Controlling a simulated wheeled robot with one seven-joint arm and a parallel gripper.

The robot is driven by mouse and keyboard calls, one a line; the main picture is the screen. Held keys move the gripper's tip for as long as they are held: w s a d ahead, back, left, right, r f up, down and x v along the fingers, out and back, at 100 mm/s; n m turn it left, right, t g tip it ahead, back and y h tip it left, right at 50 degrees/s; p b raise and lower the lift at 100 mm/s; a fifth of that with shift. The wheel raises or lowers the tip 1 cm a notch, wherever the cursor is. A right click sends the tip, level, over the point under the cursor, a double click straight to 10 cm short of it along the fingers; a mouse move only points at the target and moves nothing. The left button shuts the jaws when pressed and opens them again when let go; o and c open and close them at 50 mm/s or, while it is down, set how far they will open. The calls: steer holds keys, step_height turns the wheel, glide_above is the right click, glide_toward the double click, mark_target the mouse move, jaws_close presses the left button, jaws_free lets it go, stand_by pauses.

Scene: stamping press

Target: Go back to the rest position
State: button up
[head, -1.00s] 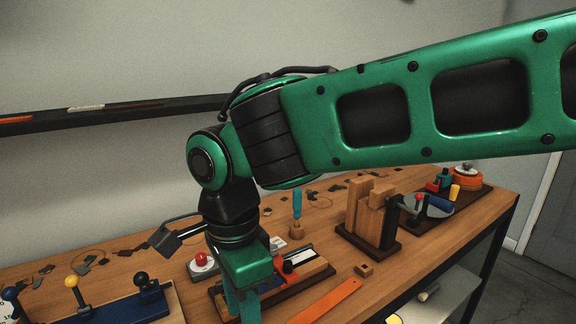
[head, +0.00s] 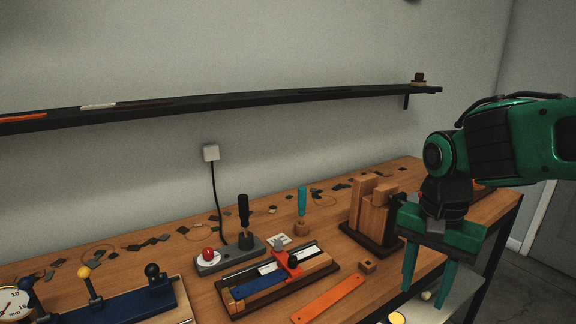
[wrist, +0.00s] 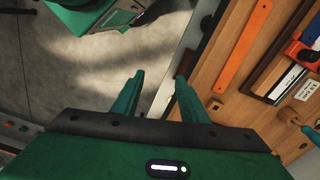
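My gripper (head: 427,285) is at the right in the head view, pointing down near the front edge of the workbench (head: 215,305). Its two teal fingers are apart with nothing between them. In the wrist view the fingers (wrist: 158,98) are also spread and empty, over the bench's front edge and the grey floor. The stamping jig (head: 325,265), with a red slider, blue strip and white strip, sits on the bench left of my gripper. An orange strip (head: 328,299) lies in front of it.
A wooden block fixture (head: 362,205) stands close behind my gripper. A power strip with a red button (head: 208,254) and two upright screwdrivers stand behind the jig. A blue lever unit (head: 120,305) and a dial gauge (head: 12,303) are at left. A dark shelf (head: 230,99) crosses the wall.

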steer(key=s+d+f+n, duration=0.1)
steer(key=s+d+f, duration=0.1)
steer(key=s+d, duration=0.4)
steer(key=s+d+f+n, duration=0.1)
steer(key=s+d+f, duration=0.1)
steer(key=s+d, duration=0.5)
steer(key=d, duration=0.3)
steer(key=shift+f+n+y, duration=0.25)
steer(key=shift+n+y, duration=0.05)
steer(key=shift+w+f, duration=0.25)
steer(key=shift+w, duration=0.25)
